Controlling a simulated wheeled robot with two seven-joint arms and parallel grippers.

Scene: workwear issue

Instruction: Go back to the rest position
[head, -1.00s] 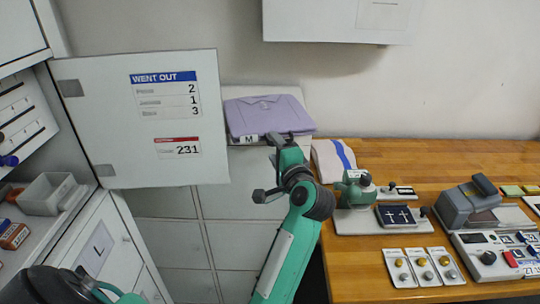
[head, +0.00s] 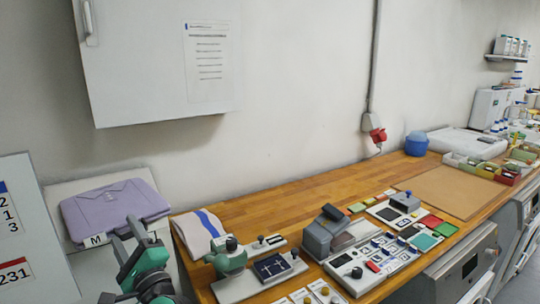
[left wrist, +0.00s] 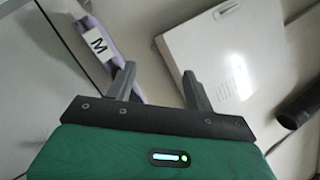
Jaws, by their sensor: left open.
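My left gripper (head: 128,236) is at the lower left of the head view, in front of the lower right part of a folded purple garment (head: 115,207). In the left wrist view the two grey fingers (left wrist: 159,74) stand apart with nothing between them. The garment lies on a white surface and carries a white tag marked M (head: 95,240). The tag (left wrist: 98,42) also shows in the left wrist view, beyond the left finger and apart from it. My right gripper is not in view.
A wooden counter (head: 290,205) runs to the right, with a white cloth with a blue stripe (head: 199,231), a green device (head: 229,257) and a grey machine (head: 322,232). A wall cabinet (head: 150,65) hangs above.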

